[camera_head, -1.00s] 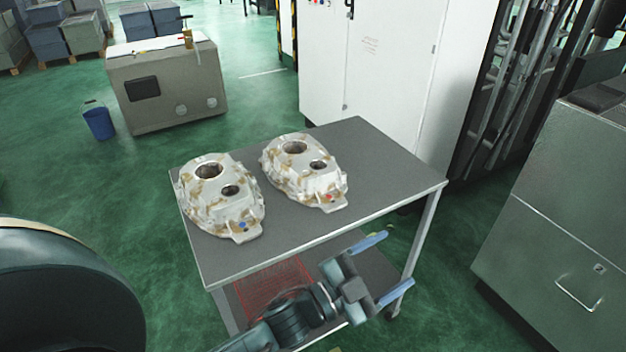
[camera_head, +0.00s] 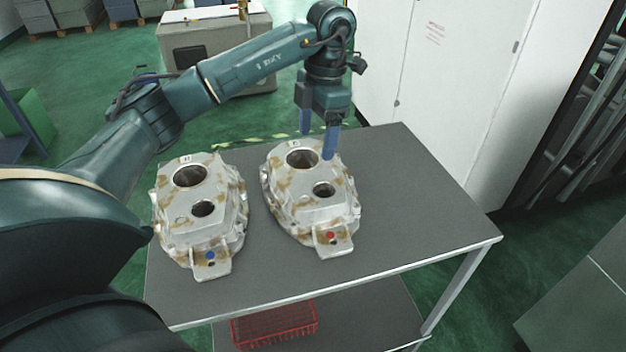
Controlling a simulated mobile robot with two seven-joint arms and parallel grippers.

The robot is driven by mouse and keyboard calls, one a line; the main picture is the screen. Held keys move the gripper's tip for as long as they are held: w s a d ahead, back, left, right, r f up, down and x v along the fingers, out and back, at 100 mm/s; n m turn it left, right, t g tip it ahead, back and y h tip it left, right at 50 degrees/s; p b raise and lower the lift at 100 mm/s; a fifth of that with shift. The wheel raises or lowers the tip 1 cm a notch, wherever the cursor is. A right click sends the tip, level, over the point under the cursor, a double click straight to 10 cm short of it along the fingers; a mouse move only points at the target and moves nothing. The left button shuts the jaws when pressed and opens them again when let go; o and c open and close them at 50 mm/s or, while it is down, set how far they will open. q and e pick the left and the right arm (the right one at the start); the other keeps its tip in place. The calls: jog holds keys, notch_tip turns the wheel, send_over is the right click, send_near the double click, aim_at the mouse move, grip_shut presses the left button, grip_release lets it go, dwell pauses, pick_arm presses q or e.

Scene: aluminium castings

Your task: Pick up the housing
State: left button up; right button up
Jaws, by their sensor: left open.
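Two cast aluminium housings with brown stains lie side by side on the grey table top (camera_head: 400,215). The left housing (camera_head: 222,215) has a blue dot on its front tab. The right housing (camera_head: 290,200) has a red dot on its front tab. Each has a large and a small round hole on top. My left gripper (camera_head: 318,133) is open and points down at the far side of the right housing. Its blue fingers hold nothing, and one overlaps the housing's far edge in the picture. I cannot tell whether it touches. My right gripper is out of view.
A red wire basket (camera_head: 274,325) is on the table's lower shelf. A white cabinet (camera_head: 450,75) stands behind the table at the right. A grey box-shaped unit (camera_head: 190,45) stands farther back. The table's right part is clear.

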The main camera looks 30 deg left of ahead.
aim_at(314, 175)
pick_arm(q)
jog(key=f, duration=0.6)
jog(key=shift+s+a+f, duration=0.2)
jog(key=shift+s+f, duration=0.15)
jog(key=shift+f, duration=0.05)
jog(key=shift+w+a+f, duration=0.1)
jog(key=shift+w+f, duration=0.05)
jog(key=shift+f, duration=1.3)
jog(key=shift+w+a+f, duration=0.1)
jog(key=shift+f, duration=1.35)
jog(key=shift+c, duration=0.5)
jog(key=shift+d, duration=0.1)
grip_shut()
jog(key=shift+r, duration=0.15)
